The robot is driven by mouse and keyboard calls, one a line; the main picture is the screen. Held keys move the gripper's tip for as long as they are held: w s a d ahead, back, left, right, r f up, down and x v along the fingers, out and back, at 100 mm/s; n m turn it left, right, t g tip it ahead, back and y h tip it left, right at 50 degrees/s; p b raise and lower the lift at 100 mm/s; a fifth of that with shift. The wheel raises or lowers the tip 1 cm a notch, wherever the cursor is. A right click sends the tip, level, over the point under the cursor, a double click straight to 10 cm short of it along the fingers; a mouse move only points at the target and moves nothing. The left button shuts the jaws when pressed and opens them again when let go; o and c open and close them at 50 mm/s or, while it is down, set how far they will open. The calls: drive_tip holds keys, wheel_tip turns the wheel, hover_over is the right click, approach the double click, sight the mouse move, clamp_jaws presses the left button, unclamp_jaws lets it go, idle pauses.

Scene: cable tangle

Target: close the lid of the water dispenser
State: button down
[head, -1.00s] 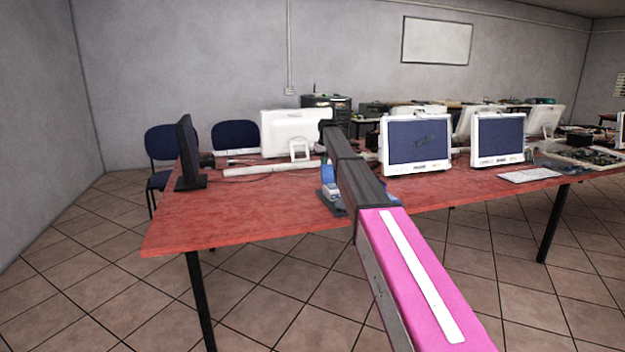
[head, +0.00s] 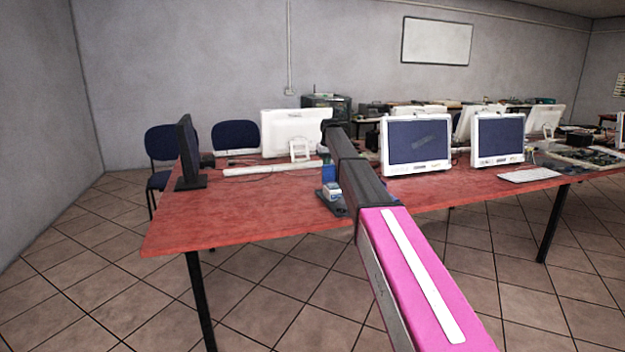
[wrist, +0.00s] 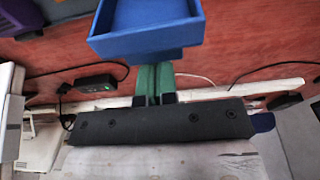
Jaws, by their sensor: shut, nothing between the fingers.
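A small device with a blue upper part (head: 327,172) and a grey and white lower part (head: 332,191) stands on the red table, just left of my arm in the head view; I take it for the water dispenser. In the wrist view a blue, tray-like part with a raised rim (wrist: 146,44) fills the top middle. I cannot tell for sure whether it is the lid. My gripper (wrist: 154,70) has green fingers, shut together and empty, just below the blue part in the picture. Whether they touch it is unclear. The head view hides the fingers behind my arm.
The red table (head: 240,215) also holds a dark monitor (head: 187,152), a white monitor seen from behind (head: 288,132) and two white screens (head: 416,142) on the right. In the wrist view a black box with a green light (wrist: 95,84) and cables lie near the fingers.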

sight(333, 165)
drive_tip(key=shift+s+d+f, duration=0.15)
drive_tip(key=shift+s+d, duration=0.05)
drive_tip(key=shift+s, duration=0.5)
drive_tip(key=shift+s+d+f, duration=0.1)
drive_tip(key=shift+s+d, duration=0.1)
drive_tip(key=shift+s, duration=0.5)
drive_tip(key=shift+f, duration=0.1)
drive_tip(key=shift+s+d+r, duration=0.25)
drive_tip(key=shift+s+r, duration=0.1)
drive_tip(key=shift+s, duration=0.25)
drive_tip(key=shift+s+d+r, duration=0.15)
drive_tip(key=shift+s+d, duration=0.15)
drive_tip(key=shift+s, duration=0.55)
drive_tip(key=shift+s+d+r, duration=0.1)
drive_tip(key=shift+s+d, duration=0.15)
drive_tip(key=shift+s, duration=0.6)
drive_tip(key=shift+r, duration=0.1)
drive_tip(key=v, duration=0.3)
drive_tip(key=w+v, duration=0.1)
drive_tip(key=v, duration=0.1)
drive_tip(key=shift+a+r, duration=0.15)
drive_tip(key=shift+r, duration=0.25)
